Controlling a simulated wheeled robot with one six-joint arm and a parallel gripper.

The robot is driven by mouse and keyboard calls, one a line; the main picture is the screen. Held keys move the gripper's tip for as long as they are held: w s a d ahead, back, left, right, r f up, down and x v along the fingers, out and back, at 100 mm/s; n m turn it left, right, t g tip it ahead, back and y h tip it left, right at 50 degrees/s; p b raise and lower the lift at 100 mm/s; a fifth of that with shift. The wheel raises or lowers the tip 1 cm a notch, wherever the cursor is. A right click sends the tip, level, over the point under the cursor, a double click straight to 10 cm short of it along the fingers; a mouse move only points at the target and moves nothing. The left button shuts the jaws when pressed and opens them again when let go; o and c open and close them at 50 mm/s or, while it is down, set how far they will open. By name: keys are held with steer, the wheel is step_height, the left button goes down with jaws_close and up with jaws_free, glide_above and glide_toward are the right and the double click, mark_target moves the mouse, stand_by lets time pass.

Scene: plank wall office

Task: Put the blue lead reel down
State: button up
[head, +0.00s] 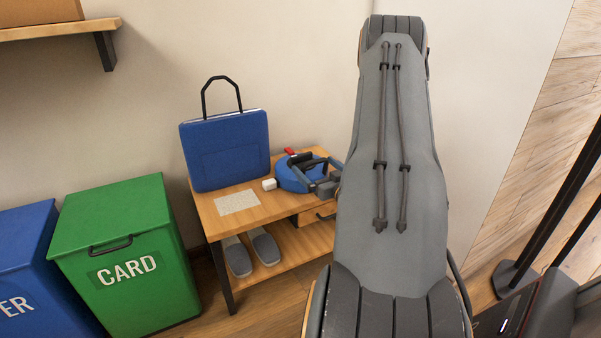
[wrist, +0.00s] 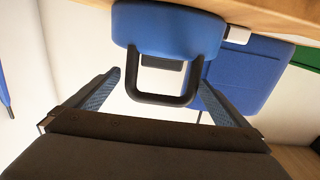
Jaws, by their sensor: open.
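The blue lead reel (head: 290,179) sits on the top of the wooden bench (head: 287,208), towards its right end. In the wrist view the blue lead reel (wrist: 165,27) is against the bench top, with its dark loop handle pointing towards my gripper. My gripper (head: 318,175) is at the reel's right side in the head view. In the wrist view my gripper (wrist: 160,80) is open, one finger on each side of the handle, with gaps visible. My arm hides part of the bench's right end.
A blue bag (head: 226,150) with a black handle stands at the bench's back left. A small white block (head: 269,184) and a pale mat (head: 237,202) lie near the reel. Grey slippers (head: 264,247) are on the lower shelf. A green bin (head: 125,255) stands left.

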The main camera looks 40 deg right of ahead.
mark_target(303, 156)
steer(key=w, duration=0.2)
steer(key=shift+w+b, duration=0.3)
steer(key=b+x, duration=0.1)
steer(key=x, duration=0.3)
steer(key=shift+d+f, duration=0.15)
steer(key=c, duration=1.9)
steer(key=shift+c, duration=0.6)
